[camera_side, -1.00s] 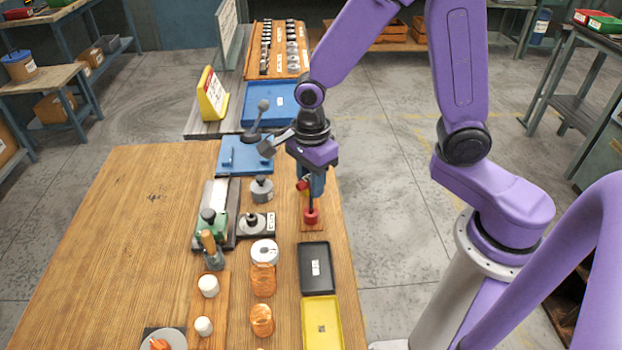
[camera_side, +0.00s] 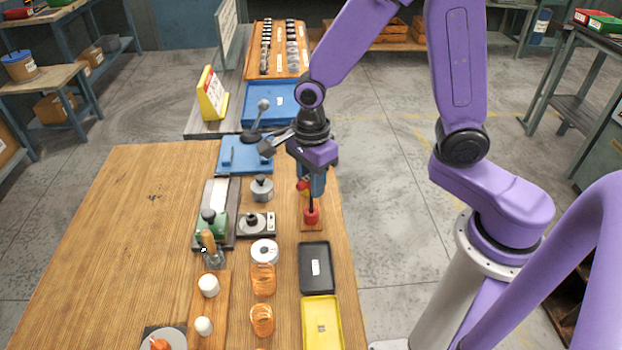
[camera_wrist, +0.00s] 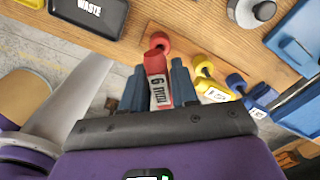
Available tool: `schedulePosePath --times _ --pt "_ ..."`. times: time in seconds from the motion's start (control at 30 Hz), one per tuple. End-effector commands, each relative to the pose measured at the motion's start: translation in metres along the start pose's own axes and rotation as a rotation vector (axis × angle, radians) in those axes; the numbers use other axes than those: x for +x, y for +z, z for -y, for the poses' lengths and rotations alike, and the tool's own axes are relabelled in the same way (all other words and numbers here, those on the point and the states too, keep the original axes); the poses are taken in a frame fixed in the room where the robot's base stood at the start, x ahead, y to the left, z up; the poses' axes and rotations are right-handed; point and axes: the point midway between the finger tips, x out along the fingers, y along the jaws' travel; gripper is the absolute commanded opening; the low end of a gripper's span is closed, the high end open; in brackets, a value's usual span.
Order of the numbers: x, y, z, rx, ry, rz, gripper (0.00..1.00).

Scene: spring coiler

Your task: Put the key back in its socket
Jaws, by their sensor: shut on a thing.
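The red key (camera_wrist: 154,62), with a white "6 mm" label, is between the blue fingers of my gripper (camera_wrist: 157,85) in the wrist view. My gripper is shut on it. In the side view my gripper (camera_side: 312,182) is low over the right edge of the bench, and a bit of red shows beside its fingers. A dark upright shaft stands just above or in a red cylindrical piece (camera_side: 311,214) on a small wooden board (camera_side: 313,228). I cannot tell how far the shaft goes in. In the wrist view a red round end (camera_wrist: 160,42) lies just beyond the fingers.
A yellow piece (camera_wrist: 203,64) and a blue piece (camera_wrist: 236,81), both labelled, stand to the right along the board. A black waste tray (camera_side: 316,268) and yellow tray (camera_side: 321,325) lie nearer the camera. A metal weight (camera_side: 262,188) stands left of my gripper.

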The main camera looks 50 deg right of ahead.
Motion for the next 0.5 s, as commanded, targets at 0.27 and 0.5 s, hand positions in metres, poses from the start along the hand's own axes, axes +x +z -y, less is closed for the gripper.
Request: schedulePosePath --times 0.27,0.5 --pt "0.0015 -0.0002 0.0000 0.000 0.001 0.000 0.04" --pt "0.0057 -0.0003 0.0001 0.001 0.001 0.000 0.04"
